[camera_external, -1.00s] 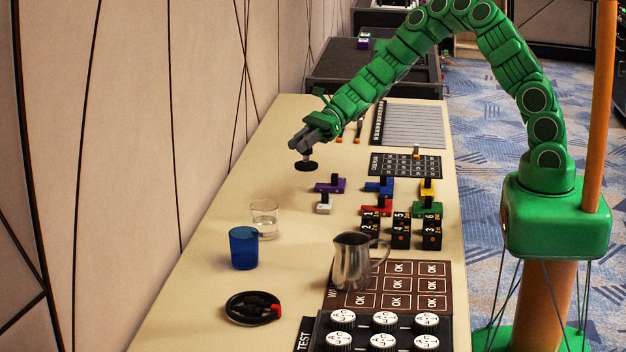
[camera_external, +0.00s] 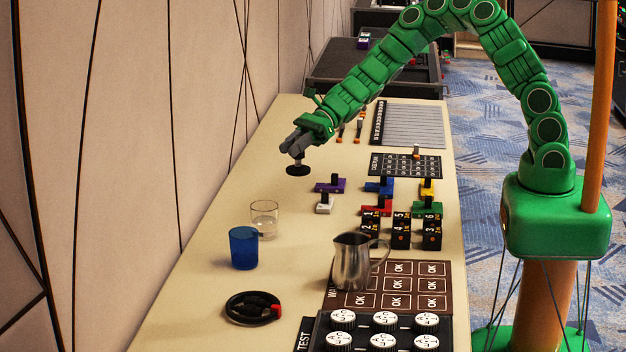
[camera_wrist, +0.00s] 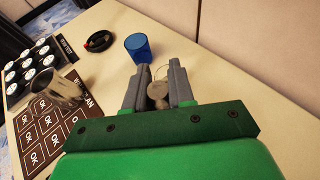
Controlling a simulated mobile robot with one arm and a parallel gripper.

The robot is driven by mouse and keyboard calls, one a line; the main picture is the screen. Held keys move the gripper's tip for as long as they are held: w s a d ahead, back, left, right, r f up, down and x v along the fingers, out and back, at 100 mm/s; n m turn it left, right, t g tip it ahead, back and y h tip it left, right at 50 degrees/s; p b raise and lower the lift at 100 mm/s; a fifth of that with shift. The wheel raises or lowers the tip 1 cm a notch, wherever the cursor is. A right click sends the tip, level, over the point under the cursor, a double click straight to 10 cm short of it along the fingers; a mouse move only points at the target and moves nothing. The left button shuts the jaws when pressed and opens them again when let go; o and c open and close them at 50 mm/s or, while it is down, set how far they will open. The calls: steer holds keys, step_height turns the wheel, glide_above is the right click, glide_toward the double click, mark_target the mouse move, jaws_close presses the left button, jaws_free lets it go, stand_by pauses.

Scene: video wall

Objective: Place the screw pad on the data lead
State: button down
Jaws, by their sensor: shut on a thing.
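My gripper (camera_external: 296,147) is shut on the screw pad (camera_external: 298,169), a dark round disc on a short stem. The pad hangs level below the fingers, over the bare left part of the table. In the wrist view my gripper (camera_wrist: 157,82) shows a greyish knob of the pad (camera_wrist: 156,91) between its fingers; the disc is hidden there. The data lead (camera_external: 240,314), a coiled black cable with a red end, lies on the table at the near left, well apart from the pad. It also shows in the wrist view (camera_wrist: 98,41), at the upper left.
A clear glass (camera_external: 264,220) and a blue cup (camera_external: 243,248) stand between my gripper and the data lead. A metal jug (camera_external: 352,264) stands right of them on a brown OK board (camera_external: 430,284). Coloured blocks sit at mid-table. The wall borders the left side.

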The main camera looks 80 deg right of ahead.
steer(key=s+a+r+n+g+y, duration=0.1)
steer(key=s+a, duration=0.2)
steer(key=a, duration=1)
steer(key=s+a+n+g, duration=0.1)
steer(key=s+a, duration=0.2)
steer(key=a, duration=1)
steer(key=s+a+r+n+g+y, duration=0.1)
steer(key=s+a, duration=0.1)
steer(key=a, duration=1.1)
glide_above(248, 305)
steer(key=shift+f, duration=6.55)
steer(key=c, duration=1)
jaws_free()
steer(key=shift+f, duration=0.15)
steer(key=shift+o, duration=0.2)
